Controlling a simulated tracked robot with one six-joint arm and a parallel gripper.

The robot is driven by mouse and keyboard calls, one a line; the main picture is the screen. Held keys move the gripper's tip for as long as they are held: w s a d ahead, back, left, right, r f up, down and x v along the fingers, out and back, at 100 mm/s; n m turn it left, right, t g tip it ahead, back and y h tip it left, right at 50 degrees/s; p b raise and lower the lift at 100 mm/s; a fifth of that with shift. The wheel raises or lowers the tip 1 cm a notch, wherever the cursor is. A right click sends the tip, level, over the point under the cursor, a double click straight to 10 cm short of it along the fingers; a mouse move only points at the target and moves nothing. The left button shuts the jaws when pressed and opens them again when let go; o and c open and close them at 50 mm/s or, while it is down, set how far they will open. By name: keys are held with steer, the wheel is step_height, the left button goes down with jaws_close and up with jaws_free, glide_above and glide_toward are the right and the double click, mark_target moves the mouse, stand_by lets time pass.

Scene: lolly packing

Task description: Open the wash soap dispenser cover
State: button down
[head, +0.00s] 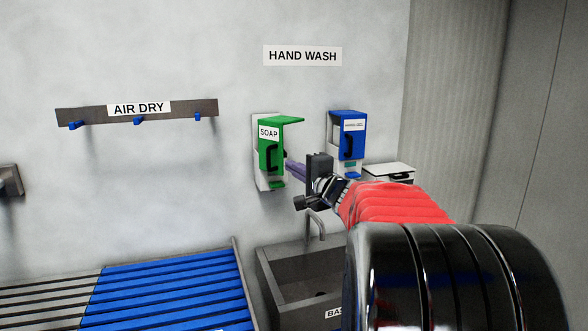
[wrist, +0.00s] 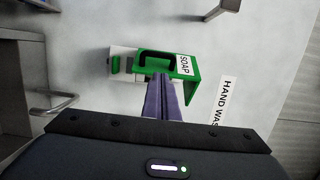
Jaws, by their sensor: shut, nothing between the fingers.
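The green soap dispenser cover (head: 271,152), with a SOAP label and a black handle, is on the wall at the centre of the head view. Its top panel juts out to the right, and the cover looks swung at an angle from its white backing (head: 256,165). In the wrist view the cover (wrist: 196,86) appears turned sideways. My gripper (head: 290,164) has purple fingers, shut and empty, at the cover's right side. In the wrist view the fingertips (wrist: 161,82) reach the cover's near edge. Whether they touch it I cannot tell.
A blue dispenser (head: 347,130) hangs to the right, close to my arm. A metal basin (head: 280,265) with a tap (head: 317,224) is below. A blue slatted rack (head: 165,290) is at lower left, and an AIR DRY hook rail (head: 85,115) is above it.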

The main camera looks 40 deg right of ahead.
mark_target(279, 160)
steer(key=w, duration=0.5)
steer(key=w+d, duration=0.1)
steer(key=w, duration=0.2)
steer(key=shift+d, duration=0.1)
stand_by(0.3)
steer(key=w+a, duration=0.3)
steer(key=a, duration=0.5)
steer(key=shift+w+a, duration=0.15)
steer(key=shift+w, duration=0.15)
steer(key=shift+a, duration=0.1)
stand_by(0.6)
steer(key=s+a, duration=0.6)
steer(key=a, duration=0.1)
steer(key=shift+s+a, duration=0.15)
steer(key=shift+a, duration=0.1)
steer(key=shift+f, duration=0.1)
